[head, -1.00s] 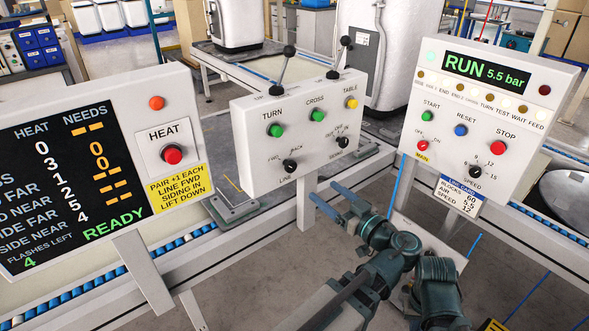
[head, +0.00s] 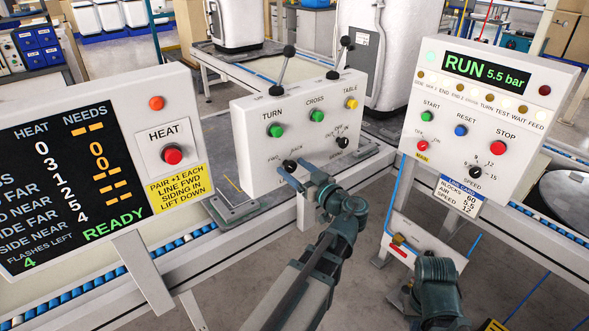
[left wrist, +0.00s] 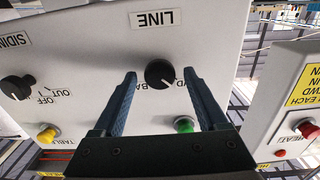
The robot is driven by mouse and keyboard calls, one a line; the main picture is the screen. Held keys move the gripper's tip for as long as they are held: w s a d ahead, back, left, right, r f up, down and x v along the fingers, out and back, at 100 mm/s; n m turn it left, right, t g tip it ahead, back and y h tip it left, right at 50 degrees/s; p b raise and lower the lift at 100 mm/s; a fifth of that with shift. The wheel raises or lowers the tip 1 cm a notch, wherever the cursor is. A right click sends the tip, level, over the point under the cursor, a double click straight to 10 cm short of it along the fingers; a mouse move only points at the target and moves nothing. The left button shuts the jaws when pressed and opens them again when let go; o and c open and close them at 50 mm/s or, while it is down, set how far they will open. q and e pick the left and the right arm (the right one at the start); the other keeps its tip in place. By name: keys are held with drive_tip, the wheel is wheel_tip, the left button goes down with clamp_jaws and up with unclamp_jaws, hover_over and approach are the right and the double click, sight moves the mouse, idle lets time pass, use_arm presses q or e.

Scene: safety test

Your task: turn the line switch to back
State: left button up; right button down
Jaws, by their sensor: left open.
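The LINE switch is a black round knob (head: 290,166) low on the left of the white middle panel (head: 255,180). In the left wrist view the knob (left wrist: 160,73) appears upside down, its white mark pointing lower right, apparently toward the FWD side. The FWD and BACK labels are partly hidden by the fingers. My left gripper (head: 293,171) is open at the knob. In the left wrist view its fingers (left wrist: 160,82) stand on either side of the knob, with a gap visible on each side.
The middle panel also has a green TURN button (head: 275,130), a CROSS button (head: 317,116), a yellow TABLE button (head: 351,103) and the SIDING knob (head: 342,142). The HEAT panel (head: 170,138) stands left, the RUN panel (head: 490,115) right. Two levers rise on top.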

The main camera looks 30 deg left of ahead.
use_arm(q)
drive_tip(key=shift+a, duration=0.1)
drive_tip(key=shift+c, duration=0.2)
clamp_jaws()
